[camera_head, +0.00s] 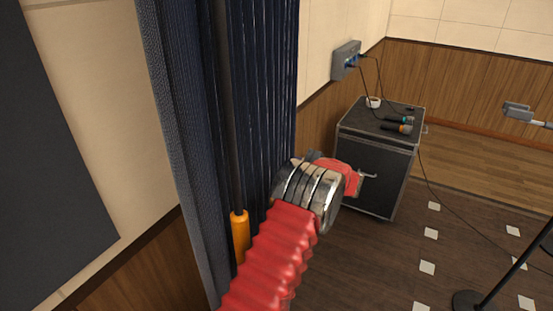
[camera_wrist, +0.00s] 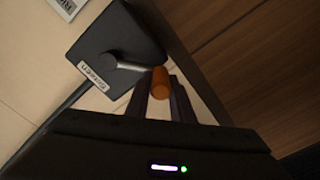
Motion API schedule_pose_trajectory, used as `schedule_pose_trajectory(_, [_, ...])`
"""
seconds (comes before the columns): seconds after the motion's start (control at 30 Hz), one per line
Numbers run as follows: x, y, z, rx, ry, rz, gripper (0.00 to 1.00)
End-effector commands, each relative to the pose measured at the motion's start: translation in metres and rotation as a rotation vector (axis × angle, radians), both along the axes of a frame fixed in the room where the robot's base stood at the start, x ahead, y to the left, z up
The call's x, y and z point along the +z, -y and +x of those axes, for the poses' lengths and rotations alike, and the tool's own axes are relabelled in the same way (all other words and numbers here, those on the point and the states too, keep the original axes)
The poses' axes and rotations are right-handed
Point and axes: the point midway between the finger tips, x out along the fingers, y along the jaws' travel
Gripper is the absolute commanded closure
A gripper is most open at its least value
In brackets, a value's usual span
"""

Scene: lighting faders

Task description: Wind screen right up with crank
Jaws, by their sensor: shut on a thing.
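In the wrist view, a dark box (camera_wrist: 122,42) with a white label reading "SCREEN" (camera_wrist: 97,88) is mounted on a pale wall. A short grey crank arm (camera_wrist: 125,64) runs from the box to an orange crank handle (camera_wrist: 160,79). My gripper (camera_wrist: 160,90) has its dark fingers on either side of the orange handle and is shut on it. In the head view, my red arm reaches forward past the curtain. The fingertips, the crank and its box cannot be made out there. The screen itself cannot be identified in either view.
A dark blue curtain (camera_head: 265,100) hangs close to my arm, with an orange grip (camera_head: 239,235) on a hanging rod beside it. Beyond stands a black case (camera_head: 374,165) holding a cup and microphones. A stand base (camera_head: 468,301) is at lower right.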

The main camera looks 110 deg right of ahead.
Motion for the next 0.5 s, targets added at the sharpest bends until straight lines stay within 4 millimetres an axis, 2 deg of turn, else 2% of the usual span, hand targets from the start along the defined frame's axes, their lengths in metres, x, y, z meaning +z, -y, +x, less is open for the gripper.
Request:
schedule_pose_trajectory(0.33, [-0.004,0.002,0.009,0.013,0.002,0.005,1.0])
schedule_pose_trajectory(0.37, [-0.004,0.003,0.009,0.014,0.002,0.005,0.78])
schedule_pose_trajectory(0.5, [-0.003,0.005,0.013,0.019,0.001,0.003,0.69])
